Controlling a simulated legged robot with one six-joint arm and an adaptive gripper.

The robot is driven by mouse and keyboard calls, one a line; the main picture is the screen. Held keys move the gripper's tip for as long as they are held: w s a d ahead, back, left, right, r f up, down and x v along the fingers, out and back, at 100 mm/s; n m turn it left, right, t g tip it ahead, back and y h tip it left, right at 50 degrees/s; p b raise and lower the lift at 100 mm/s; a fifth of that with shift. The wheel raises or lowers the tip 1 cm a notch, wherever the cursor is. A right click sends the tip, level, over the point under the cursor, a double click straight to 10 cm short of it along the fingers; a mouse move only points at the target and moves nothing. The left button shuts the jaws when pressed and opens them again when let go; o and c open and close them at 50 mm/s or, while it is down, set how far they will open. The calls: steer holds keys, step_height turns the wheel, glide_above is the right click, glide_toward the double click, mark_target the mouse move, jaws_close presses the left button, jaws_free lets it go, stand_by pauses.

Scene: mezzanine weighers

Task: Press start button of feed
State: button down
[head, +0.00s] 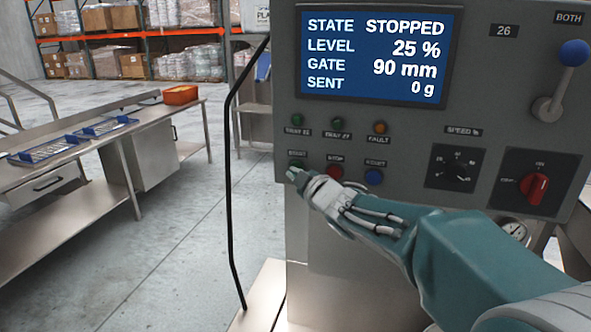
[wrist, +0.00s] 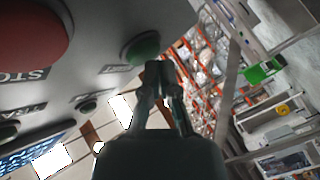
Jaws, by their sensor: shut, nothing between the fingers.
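The feed's grey control panel (head: 400,130) fills the right of the head view. Its screen (head: 374,55) reads STATE STOPPED, LEVEL 25 %, GATE 90 mm, SENT 0 g. The START label (head: 297,154) shows at the panel's lower left; its button is mostly hidden behind my fingertips. My gripper (head: 292,174) is shut and empty at that spot. In the wrist view the green start button (wrist: 141,47) is just beyond my shut fingertips (wrist: 160,68). I cannot tell whether they touch it. The red stop button (head: 334,172) is just to the right, large in the wrist view (wrist: 28,35).
A blue button (head: 374,177) lies right of the stop button. A speed dial (head: 457,169), a red rotary switch (head: 537,188) and a blue-knobbed lever (head: 573,54) sit farther right. A black rail (head: 230,180) stands left of the panel. A steel bench (head: 150,120) with blue trays is at left.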

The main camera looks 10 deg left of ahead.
steer(key=shift+w+d, duration=0.1)
steer(key=shift+w, duration=0.3)
stand_by(0.4)
stand_by(0.4)
steer(key=shift+s, duration=0.85)
steer(key=s, duration=0.2)
steer(key=s+a, duration=0.1)
steer(key=s, duration=0.2)
stand_by(0.4)
